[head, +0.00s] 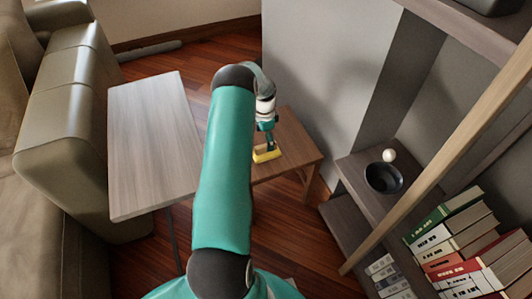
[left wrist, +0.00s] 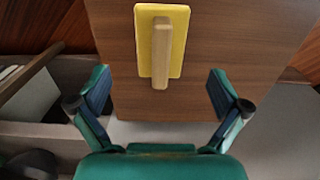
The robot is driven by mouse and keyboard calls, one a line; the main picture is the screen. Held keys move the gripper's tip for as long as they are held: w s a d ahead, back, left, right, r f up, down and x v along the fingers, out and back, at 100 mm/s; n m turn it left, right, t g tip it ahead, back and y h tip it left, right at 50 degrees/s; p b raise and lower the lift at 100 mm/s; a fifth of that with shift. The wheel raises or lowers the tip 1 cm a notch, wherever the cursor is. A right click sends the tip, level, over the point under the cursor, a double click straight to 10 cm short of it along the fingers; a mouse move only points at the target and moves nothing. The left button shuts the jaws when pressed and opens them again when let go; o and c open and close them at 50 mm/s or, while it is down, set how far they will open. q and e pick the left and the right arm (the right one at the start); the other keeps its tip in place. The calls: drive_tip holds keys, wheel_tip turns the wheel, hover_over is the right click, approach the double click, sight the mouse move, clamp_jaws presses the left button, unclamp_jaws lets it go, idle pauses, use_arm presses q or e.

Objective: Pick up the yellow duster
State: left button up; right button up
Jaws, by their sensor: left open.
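The yellow duster (head: 266,154) lies on a small brown wooden table in the head view. In the left wrist view the duster (left wrist: 178,27) is a yellow rectangular pad with a tan handle (left wrist: 161,55) along its middle. My left gripper (head: 268,142) is above the duster in the head view, its fingertips small there. In the left wrist view the left gripper (left wrist: 158,80) has its fingers spread wide and nothing between them. The duster is ahead of the fingertips, roughly centred between them. My right gripper is not in view.
The brown table (head: 297,152) stands beside a grey wall panel (head: 310,70). A pale wooden table (head: 153,140) and a sofa (head: 60,120) are on the left. On the right, a shelf holds a dark bowl (head: 383,178), a white ball (head: 389,155) and several books (head: 460,250).

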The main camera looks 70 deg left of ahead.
use_arm(q)
drive_tip(key=shift+w+a+f+b, duration=0.15)
drive_tip(key=shift+f+b, duration=0.1)
drive_tip(key=shift+f, duration=1.5)
drive_tip(key=shift+w+d+f+b, duration=0.15)
drive_tip(key=shift+f+b, duration=0.1)
drive_tip(key=shift+f, duration=1.5)
drive_tip(key=shift+a, duration=0.1)
drive_tip(key=c, duration=1.2)
drive_tip(key=shift+r, duration=0.1)
wheel_tip(320, 180, up, 20)
drive_tip(key=p, duration=0.3)
